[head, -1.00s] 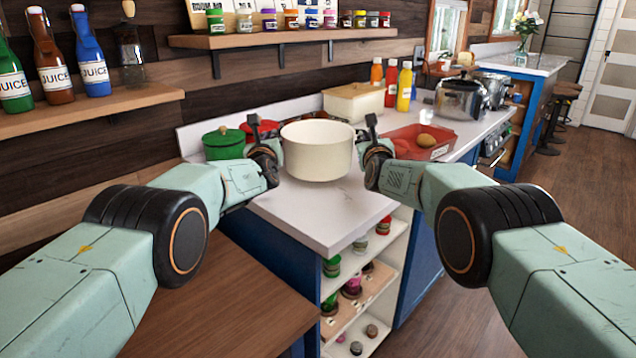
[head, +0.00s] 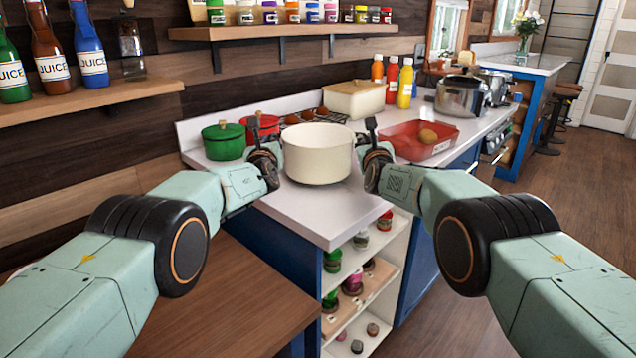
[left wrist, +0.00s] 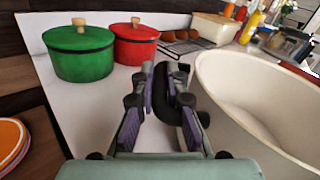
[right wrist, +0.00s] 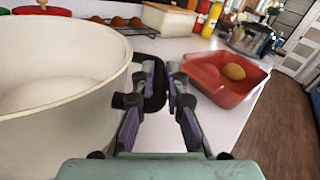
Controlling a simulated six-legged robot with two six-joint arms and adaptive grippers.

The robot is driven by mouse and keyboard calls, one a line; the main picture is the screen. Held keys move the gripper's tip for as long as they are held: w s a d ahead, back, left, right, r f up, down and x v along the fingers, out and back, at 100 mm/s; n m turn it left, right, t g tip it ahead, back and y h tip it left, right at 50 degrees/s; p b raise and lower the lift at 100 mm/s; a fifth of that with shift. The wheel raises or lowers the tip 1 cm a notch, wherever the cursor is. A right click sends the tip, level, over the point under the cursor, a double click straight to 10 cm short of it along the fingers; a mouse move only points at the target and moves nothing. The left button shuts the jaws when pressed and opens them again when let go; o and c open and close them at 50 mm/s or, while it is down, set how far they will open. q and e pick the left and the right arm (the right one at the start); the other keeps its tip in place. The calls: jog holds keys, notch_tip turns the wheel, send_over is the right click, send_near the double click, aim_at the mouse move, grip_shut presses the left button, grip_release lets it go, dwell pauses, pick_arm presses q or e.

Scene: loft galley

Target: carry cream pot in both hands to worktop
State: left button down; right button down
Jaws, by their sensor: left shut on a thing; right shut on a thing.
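The cream pot (head: 317,155) is upright over the near part of the white worktop (head: 310,215). I cannot tell whether its base touches the surface. My left gripper (head: 264,160) is shut on a dark handle at its left side, and the handle shows between the fingers in the left wrist view (left wrist: 172,95). My right gripper (head: 375,160) is shut on the opposite handle, seen in the right wrist view (right wrist: 158,90). The pot's wall fills the right of the left wrist view (left wrist: 265,110) and the left of the right wrist view (right wrist: 60,85). It looks empty.
A green lidded pot (head: 224,143) and a red one (head: 262,124) stand left of it. Behind are a rack with brown round items (head: 308,115) and a cream box (head: 353,98). A red tray (head: 405,148) stands right. The worktop's front corner is clear.

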pick_arm(q)
jog(key=shift+s+d+f+b, duration=0.2)
jog(key=shift+b, duration=0.25)
pick_arm(e)
jog(key=shift+s+d+f, duration=0.2)
jog(key=shift+f, duration=0.05)
pick_arm(q)
jog(key=shift+w+a+f+b, duration=0.2)
jog(key=shift+f+b, duration=0.25)
jog(key=shift+f, duration=0.2)
pick_arm(e)
jog(key=shift+w+a+f, duration=0.15)
jog(key=shift+w+f, duration=0.05)
jog(key=shift+f, duration=0.4)
pick_arm(q)
jog(key=shift+d+f+b, duration=0.1)
jog(key=shift+f+b, duration=0.1)
jog(key=shift+b, duration=0.1)
pick_arm(e)
jog(key=shift+f, duration=0.25)
pick_arm(q)
jog(key=c, duration=1.4)
grip_release()
jog(key=shift+s+r, duration=0.1)
jog(key=shift+s, duration=0.1)
pick_arm(e)
jog(key=c, duration=1.4)
grip_release()
jog(key=shift+s+r, duration=0.15)
jog(key=shift+s, duration=0.05)
